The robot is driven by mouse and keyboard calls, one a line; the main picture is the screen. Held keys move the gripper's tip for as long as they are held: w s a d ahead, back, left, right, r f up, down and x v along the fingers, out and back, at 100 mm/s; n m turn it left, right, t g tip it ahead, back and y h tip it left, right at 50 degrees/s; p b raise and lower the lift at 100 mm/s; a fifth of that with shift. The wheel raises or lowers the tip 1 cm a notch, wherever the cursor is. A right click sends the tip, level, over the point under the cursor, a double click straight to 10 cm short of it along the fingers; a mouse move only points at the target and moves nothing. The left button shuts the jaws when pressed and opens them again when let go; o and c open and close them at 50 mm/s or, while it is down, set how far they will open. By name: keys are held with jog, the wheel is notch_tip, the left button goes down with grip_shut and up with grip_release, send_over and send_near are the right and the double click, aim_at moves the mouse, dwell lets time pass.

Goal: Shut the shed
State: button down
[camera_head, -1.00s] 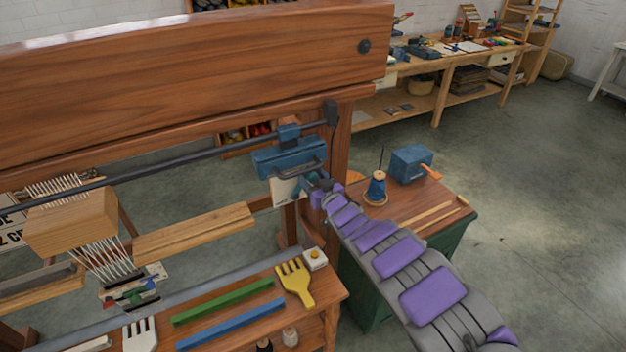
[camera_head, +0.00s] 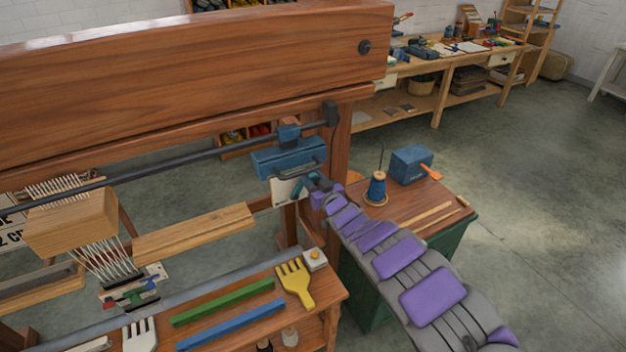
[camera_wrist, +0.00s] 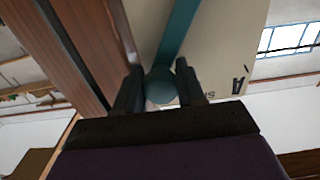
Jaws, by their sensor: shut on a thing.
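A blue carriage (camera_head: 285,157) with a dark handle rides on the dark rail (camera_head: 225,145) of the wooden loom, near the right post. A pale plate (camera_head: 287,190) hangs below it; this plate also shows in the wrist view (camera_wrist: 228,50) with part of a printed letter. My gripper (camera_head: 313,190) is at this plate, small in the head view. In the wrist view my gripper (camera_wrist: 160,88) is shut on a teal lever (camera_wrist: 178,30), with its round knob between the two dark fingers. White warp threads (camera_head: 105,262) pass a wooden block (camera_head: 72,222) at the left.
A front shelf (camera_head: 235,290) holds a yellow comb (camera_head: 294,283), a green bar (camera_head: 222,302) and a blue bar (camera_head: 230,325). A side cabinet (camera_head: 415,215) carries a blue box (camera_head: 411,162) and a blue thread spool (camera_head: 377,187). Open floor lies at the right.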

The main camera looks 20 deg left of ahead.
aim_at(299, 181)
jog(key=shift+s+a+r+n+b, duration=0.2)
jog(key=shift+s+a+n+b, duration=0.35)
jog(key=shift+n+b, duration=0.4)
jog(key=shift+s+a+r+n+b, duration=0.2)
jog(key=shift+s+a+n+b, duration=0.3)
jog(key=shift+s+n+b, duration=0.4)
jog(key=shift+s+a+r+n+b, duration=0.2)
jog(key=shift+s+a+n+b, duration=0.25)
jog(key=shift+n+b, duration=0.5)
jog(key=shift+n, duration=0.3)
jog(key=c, duration=0.7)
grip_release()
jog(key=shift+w, duration=0.1)
jog(key=shift+c, duration=0.2)
jog(key=shift+o, duration=0.2)
